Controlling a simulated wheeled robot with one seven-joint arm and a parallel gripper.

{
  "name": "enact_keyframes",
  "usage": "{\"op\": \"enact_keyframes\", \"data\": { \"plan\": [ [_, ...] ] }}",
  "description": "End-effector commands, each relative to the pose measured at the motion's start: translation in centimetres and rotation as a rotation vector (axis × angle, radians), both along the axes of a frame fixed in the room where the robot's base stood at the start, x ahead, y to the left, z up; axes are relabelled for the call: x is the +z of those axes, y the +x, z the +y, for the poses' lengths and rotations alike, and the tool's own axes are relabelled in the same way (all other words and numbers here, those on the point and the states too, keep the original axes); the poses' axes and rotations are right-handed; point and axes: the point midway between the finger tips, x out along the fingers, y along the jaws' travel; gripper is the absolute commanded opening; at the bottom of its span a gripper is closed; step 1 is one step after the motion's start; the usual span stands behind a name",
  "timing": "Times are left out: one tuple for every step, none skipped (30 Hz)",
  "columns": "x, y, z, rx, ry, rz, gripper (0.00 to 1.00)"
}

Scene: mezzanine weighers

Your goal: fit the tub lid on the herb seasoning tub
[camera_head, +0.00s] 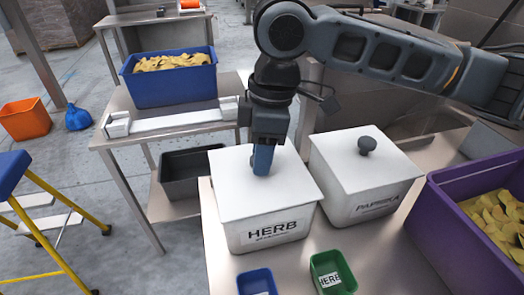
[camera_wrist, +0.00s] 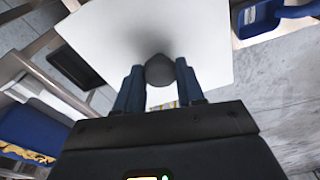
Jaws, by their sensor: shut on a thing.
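The herb seasoning tub (camera_head: 268,232) is white and marked HERB, and stands upright on the bench. The white tub lid (camera_head: 240,188) lies level over the tub's top, its edges roughly in line with the tub walls. I cannot tell whether it is fully seated. My gripper (camera_head: 263,160) points straight down at the middle of the lid. In the wrist view the grey lid knob (camera_wrist: 160,71) sits between my two blue fingers, which are shut on it. The lid hides the tub's rim and inside.
A lidded paprika tub (camera_head: 365,200) stands close on the right, with a purple crate (camera_head: 450,235) of yellow pieces beyond it. Blue (camera_head: 257,282) and green (camera_head: 331,272) containers lie in front. A blue crate (camera_head: 172,88) stands on the bench behind.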

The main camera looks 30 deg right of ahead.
Motion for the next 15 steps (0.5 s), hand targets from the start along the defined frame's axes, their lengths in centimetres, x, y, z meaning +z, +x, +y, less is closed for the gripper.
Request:
{"op": "enact_keyframes", "data": {
  "plan": [
    [-0.12, 0.01, -0.02, 0.000, 0.000, -0.001, 0.00],
    [-0.14, 0.02, -0.01, 0.000, 0.000, -0.001, 0.00],
    [-0.13, 0.02, -0.01, 0.000, 0.000, -0.001, 0.00],
    [-0.12, 0.01, -0.01, 0.000, 0.000, -0.001, 0.00],
    [-0.12, 0.01, -0.01, 0.000, 0.000, -0.001, 0.00],
    [-0.11, 0.01, -0.01, 0.000, 0.000, -0.001, 0.00],
    [-0.11, 0.01, -0.01, 0.000, 0.000, -0.001, 0.00],
    [-0.13, 0.01, -0.01, 0.000, 0.001, -0.001, 0.00],
    [-0.22, 0.00, 0.00, 0.000, 0.001, -0.001, 0.00],
    [-0.32, -0.01, 0.00, 0.000, 0.001, -0.001, 0.00],
    [-0.41, -0.01, 0.00, 0.000, 0.001, -0.001, 0.00],
    [-0.52, -0.01, 0.00, 0.000, 0.001, 0.000, 0.00],
    [-0.43, 0.00, -0.01, 0.000, 0.001, -0.001, 0.41],
    [-0.41, -0.01, -0.01, 0.000, 0.001, -0.001, 0.44],
    [-0.41, -0.01, -0.01, 0.000, 0.001, -0.001, 0.48]
  ]
}}
